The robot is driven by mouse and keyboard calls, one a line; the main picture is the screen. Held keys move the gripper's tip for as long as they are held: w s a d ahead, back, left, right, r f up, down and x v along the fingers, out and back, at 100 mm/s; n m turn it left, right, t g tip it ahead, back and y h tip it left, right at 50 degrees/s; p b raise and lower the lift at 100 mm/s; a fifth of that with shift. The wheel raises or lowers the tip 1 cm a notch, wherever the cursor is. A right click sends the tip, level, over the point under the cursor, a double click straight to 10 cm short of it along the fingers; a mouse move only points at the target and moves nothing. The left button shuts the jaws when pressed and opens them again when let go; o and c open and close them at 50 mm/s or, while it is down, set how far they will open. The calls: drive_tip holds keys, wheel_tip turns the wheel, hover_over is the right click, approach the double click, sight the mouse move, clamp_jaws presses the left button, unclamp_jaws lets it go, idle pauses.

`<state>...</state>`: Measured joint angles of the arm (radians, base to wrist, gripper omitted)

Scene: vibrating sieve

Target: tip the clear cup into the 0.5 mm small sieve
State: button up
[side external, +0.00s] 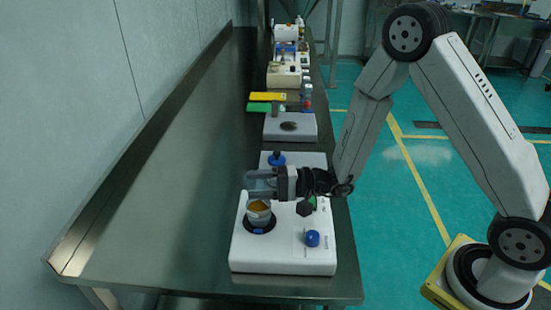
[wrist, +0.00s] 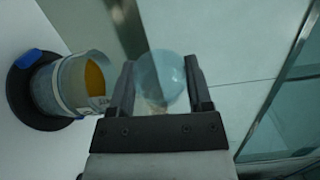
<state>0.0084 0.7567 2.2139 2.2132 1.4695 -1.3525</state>
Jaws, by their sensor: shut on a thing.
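My gripper (side external: 276,182) is shut on the clear cup (side external: 259,184), which it holds above the small sieve and close to its rim. In the wrist view the cup (wrist: 160,76) sits between the two fingers of my gripper (wrist: 160,80). The cup looks tipped over, but its exact tilt and whether anything is left in it are hard to tell. The small sieve (side external: 259,219) stands upright on the black round plate of the white shaker. It has orange-yellow material inside, which also shows in the sieve (wrist: 62,87) in the wrist view. Its size marking is not readable.
The white shaker (side external: 283,259) has a blue knob (side external: 312,239) at its front right. Behind it stand another white device with a blue-topped part (side external: 276,158) and a balance-like device (side external: 290,127). Green and yellow items lie farther back. The metal bench (side external: 170,220) is clear at left.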

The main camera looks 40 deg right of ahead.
drive_tip(key=m, duration=0.1)
drive_tip(key=m+g, duration=0.1)
drive_tip(key=w+m+h, duration=0.1)
drive_tip(key=m, duration=0.1)
drive_tip(key=shift+d+r, duration=0.1)
drive_tip(key=shift+r, duration=0.3)
drive_tip(key=shift+w+d+r+m+g+h, duration=0.15)
drive_tip(key=shift+m+g, duration=0.45)
drive_tip(key=shift+m, duration=0.3)
drive_tip(key=shift+w+a+r+m+g+h, duration=0.15)
drive_tip(key=shift+m+g, duration=0.45)
drive_tip(key=shift+m, duration=0.3)
drive_tip(key=shift+d+r+m+g, duration=0.1)
drive_tip(key=shift+r+m+g, duration=0.95)
drive_tip(key=shift+m, duration=0.45)
drive_tip(key=shift+w+r+m+g, duration=0.1)
drive_tip(key=shift+r+m+g, duration=0.7)
drive_tip(key=shift+m, duration=0.3)
